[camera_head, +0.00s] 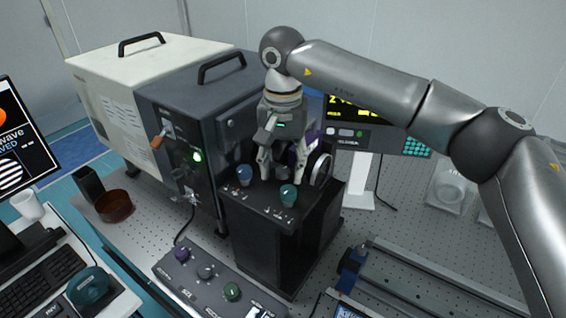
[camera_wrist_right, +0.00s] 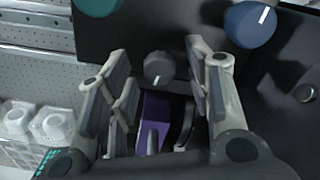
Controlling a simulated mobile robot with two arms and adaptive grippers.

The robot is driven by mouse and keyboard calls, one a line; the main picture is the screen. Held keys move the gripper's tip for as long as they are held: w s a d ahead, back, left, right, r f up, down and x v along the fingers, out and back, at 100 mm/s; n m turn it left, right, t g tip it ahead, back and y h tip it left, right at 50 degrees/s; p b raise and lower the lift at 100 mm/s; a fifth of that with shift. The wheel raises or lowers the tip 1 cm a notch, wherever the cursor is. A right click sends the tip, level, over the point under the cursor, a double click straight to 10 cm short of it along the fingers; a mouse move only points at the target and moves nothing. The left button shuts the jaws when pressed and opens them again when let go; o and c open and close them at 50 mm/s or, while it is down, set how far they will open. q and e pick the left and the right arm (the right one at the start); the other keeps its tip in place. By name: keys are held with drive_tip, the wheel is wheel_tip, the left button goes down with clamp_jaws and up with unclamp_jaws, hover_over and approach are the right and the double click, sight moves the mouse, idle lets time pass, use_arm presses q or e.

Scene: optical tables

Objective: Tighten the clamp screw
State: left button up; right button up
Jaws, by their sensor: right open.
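A small grey knob with a light mark, which may be the clamp screw, shows between my fingers in the right wrist view (camera_wrist_right: 158,67). It sits on the top of a black box-shaped stand (camera_head: 262,215), between a blue knob (camera_head: 244,174) and a teal knob (camera_head: 288,194). My right gripper (camera_head: 281,176) points down over the stand, its fingers open on either side of the grey knob. I cannot tell whether they touch it. In the head view the grey knob is partly hidden by the fingers. My left gripper is not in view.
A purple part (camera_wrist_right: 152,118) and a round metal ring (camera_head: 321,170) stand close behind the gripper. A dark instrument box (camera_head: 185,125) is at the left. A control panel with knobs (camera_head: 215,282) lies in front, and a rail (camera_head: 430,285) at right.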

sight(283, 169)
wheel_tip(283, 169, up, 12)
idle(0.5)
drive_tip(key=shift+f, duration=0.1)
